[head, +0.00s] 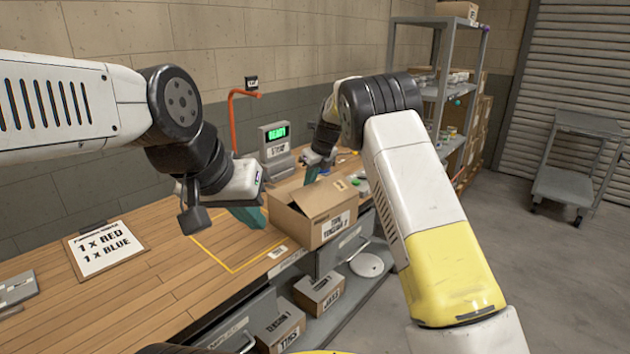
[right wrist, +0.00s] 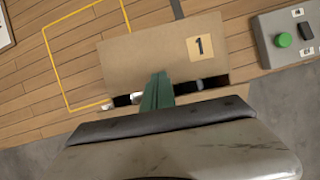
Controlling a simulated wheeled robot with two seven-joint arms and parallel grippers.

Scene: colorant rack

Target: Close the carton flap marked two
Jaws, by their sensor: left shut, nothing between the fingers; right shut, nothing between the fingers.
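The brown carton (head: 322,228) stands on the workbench, with a printed label on its front. A flap with a yellow label (head: 340,185) lies across part of its top, and a dark gap shows at the left. In the right wrist view, the flap marked 1 (right wrist: 165,52) shows, with a dark gap below it. I cannot make out a mark two on any flap. My left gripper (head: 250,217) is shut and empty, left of the carton. My right gripper (head: 312,174) is shut and empty above the carton's far side; its green fingers (right wrist: 157,92) overlap the flap's lower edge in the wrist view.
A yellow outline (head: 232,270) marks clear bench left of the carton. A sign (head: 105,248) lies further left. A scale with a green display (head: 276,140) and an orange post (head: 232,118) stand behind. A green-button box (right wrist: 284,40) is nearby. Smaller cartons (head: 318,293) sit below.

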